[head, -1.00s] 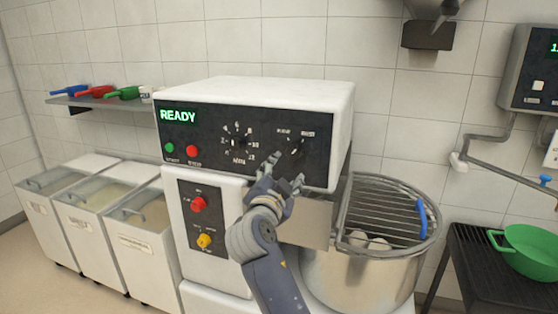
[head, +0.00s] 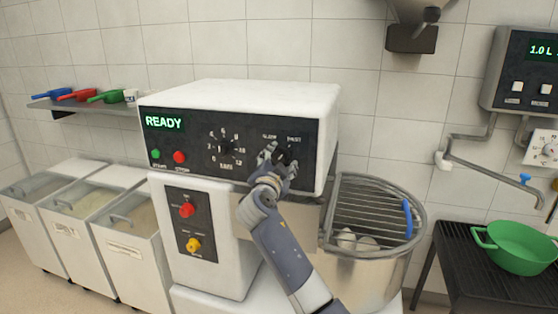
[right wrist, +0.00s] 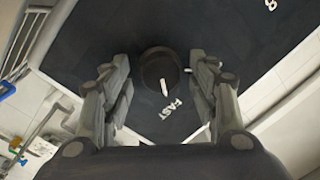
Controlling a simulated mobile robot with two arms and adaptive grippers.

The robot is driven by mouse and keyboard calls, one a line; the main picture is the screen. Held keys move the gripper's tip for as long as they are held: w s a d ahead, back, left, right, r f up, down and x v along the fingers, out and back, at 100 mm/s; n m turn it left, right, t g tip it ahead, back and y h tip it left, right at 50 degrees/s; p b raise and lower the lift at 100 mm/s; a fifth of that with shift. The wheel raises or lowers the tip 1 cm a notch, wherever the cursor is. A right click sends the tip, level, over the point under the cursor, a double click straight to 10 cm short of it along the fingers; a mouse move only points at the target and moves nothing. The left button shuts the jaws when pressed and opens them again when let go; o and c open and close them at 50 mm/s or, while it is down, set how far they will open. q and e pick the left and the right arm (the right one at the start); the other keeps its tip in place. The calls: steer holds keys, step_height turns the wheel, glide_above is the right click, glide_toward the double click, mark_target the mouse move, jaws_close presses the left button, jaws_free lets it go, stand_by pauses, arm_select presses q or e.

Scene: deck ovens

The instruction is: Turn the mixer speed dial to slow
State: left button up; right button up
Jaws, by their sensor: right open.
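The mixer (head: 240,92) has a black control panel with a green READY display. Its speed dial (head: 285,155) sits at the panel's right end, under the SLOW and FAST labels, partly hidden by my right gripper. In the right wrist view the round dark dial (right wrist: 158,66) lies between the finger tips, and its white pointer mark points toward the word FAST. My right gripper (head: 276,158) is open. Its fingers (right wrist: 160,85) stand on either side of the dial with gaps, apparently not touching it. My left gripper is not in view.
A timer dial (head: 227,147), start and stop buttons (head: 179,157), and red and yellow knobs (head: 187,210) are on the mixer's front. The steel bowl (head: 365,265) with a wire guard stands to the right. A green colander (head: 520,246) is farther right.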

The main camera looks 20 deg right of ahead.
steer(key=c, duration=1.1)
steer(key=shift+o, duration=0.2)
steer(key=shift+n, duration=1.3)
steer(key=n, duration=0.3)
steer(key=shift+r+g+p, duration=0.15)
steer(key=shift+g+p, duration=0.15)
steer(key=n+p, duration=0.1)
steer(key=n, duration=0.3)
steer(key=shift+w+a+r+n+g+p, duration=0.1)
steer(key=shift+n+g+p, duration=0.2)
steer(key=shift+a+n+h+p, duration=0.1)
steer(key=shift+n+h+p, duration=0.35)
steer(key=shift+n, duration=0.95)
